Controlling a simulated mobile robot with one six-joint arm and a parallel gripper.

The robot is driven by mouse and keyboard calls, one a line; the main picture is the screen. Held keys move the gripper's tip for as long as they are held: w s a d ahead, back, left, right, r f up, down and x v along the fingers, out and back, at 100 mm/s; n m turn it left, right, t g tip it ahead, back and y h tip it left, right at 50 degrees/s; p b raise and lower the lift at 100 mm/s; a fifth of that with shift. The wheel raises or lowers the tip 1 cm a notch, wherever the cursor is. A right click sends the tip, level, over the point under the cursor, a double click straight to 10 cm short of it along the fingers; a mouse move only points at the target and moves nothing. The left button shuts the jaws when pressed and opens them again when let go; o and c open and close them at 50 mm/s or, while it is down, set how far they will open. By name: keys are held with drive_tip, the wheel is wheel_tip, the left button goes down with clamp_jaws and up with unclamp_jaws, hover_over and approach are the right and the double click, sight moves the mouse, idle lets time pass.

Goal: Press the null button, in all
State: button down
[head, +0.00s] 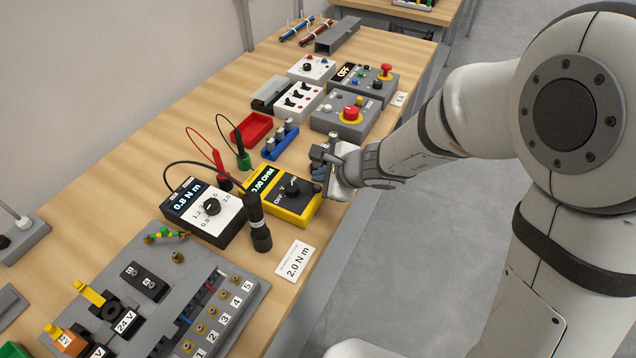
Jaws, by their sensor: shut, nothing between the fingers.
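A yellow and black meter (290,209) lies on the wooden bench. Its display (262,181) reads 0.00 OHM, and its black dial (291,187) has OFF and V marks beside it. My gripper (319,181) is shut and empty at the meter's right upper corner, very close to its face. I cannot tell whether the fingertips touch the meter. The gripper covers that corner, and I cannot make out a null button or its label.
A torque unit (218,228) reading 0.8 N m and an upright black driver (259,228) stand left of the meter. A blue rack (279,141), red tray (251,128) and emergency-stop boxes (345,116) lie beyond. A grey terminal board (172,300) fills the front.

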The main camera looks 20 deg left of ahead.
wheel_tip(320, 180, up, 5)
drive_tip(key=p, duration=0.4)
idle(0.3)
idle(0.6)
drive_tip(key=s+d+r+n, duration=0.2)
drive_tip(key=d+r+n, duration=0.5)
drive_tip(key=d, duration=0.4)
drive_tip(key=s+d+r+n+h, duration=0.1)
drive_tip(key=s+d+n+h, duration=0.2)
drive_tip(key=d, duration=0.9)
drive_tip(key=s+d+r+n+h, duration=0.2)
drive_tip(key=s+d+h, duration=0.3)
drive_tip(key=d, duration=0.7)
drive_tip(key=s+n, duration=0.1)
drive_tip(key=s, duration=0.1)
drive_tip(key=shift+s+d+n, duration=0.15)
drive_tip(key=shift+s+n, duration=0.15)
